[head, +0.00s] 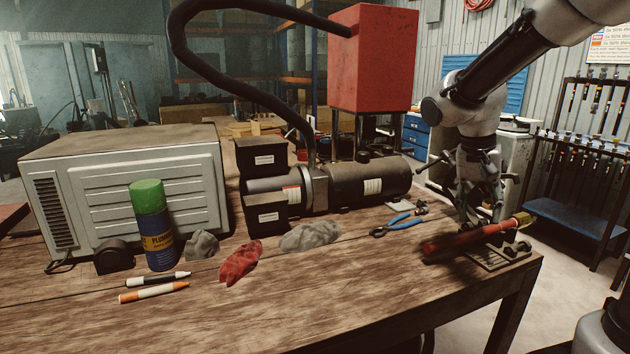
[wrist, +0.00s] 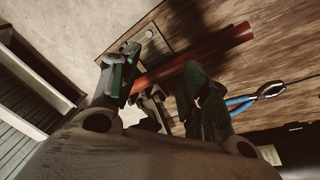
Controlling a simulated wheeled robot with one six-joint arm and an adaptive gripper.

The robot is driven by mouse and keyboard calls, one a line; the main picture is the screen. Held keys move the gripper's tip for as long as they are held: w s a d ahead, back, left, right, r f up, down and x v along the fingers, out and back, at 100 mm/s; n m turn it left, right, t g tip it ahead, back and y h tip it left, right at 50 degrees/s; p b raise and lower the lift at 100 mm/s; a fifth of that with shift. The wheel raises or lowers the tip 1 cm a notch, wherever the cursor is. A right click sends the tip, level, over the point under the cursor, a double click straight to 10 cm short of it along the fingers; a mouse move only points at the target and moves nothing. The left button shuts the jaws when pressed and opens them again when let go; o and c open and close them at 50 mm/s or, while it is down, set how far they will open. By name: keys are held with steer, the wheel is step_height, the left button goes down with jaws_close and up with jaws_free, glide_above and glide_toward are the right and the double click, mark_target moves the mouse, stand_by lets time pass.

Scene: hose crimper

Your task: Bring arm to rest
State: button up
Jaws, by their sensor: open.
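My arm reaches in from the upper right in the head view. My gripper (head: 478,218) points down at the right end of the wooden workbench. It also shows in the wrist view (wrist: 150,88), with its two green-padded fingers spread apart. A red hose (head: 455,243) with a brass-coloured end lies across a small metal fixture (head: 500,252) near the bench's right corner. In the wrist view the hose (wrist: 195,58) passes between and beyond the open fingers. Whether a finger touches the hose, I cannot tell.
Blue-handled pliers (head: 398,223) lie left of the hose. A pump unit with a motor (head: 368,186) and a red tank (head: 373,60) stand behind. A grey metal box (head: 120,180), a spray can (head: 152,225), rags (head: 240,262) and markers (head: 155,291) occupy the left. The bench's front is clear.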

steer(key=s+r+n+t+y, duration=0.1)
steer(key=s+n+t, duration=0.1)
steer(key=s, duration=0.7)
steer(key=s+r+n+t+y, duration=0.1)
steer(key=s+n, duration=0.3)
steer(key=s, duration=0.5)
steer(key=shift+s+r+t+y, duration=0.3)
steer(key=shift+r+t+y, duration=0.1)
steer(key=shift+r, duration=0.3)
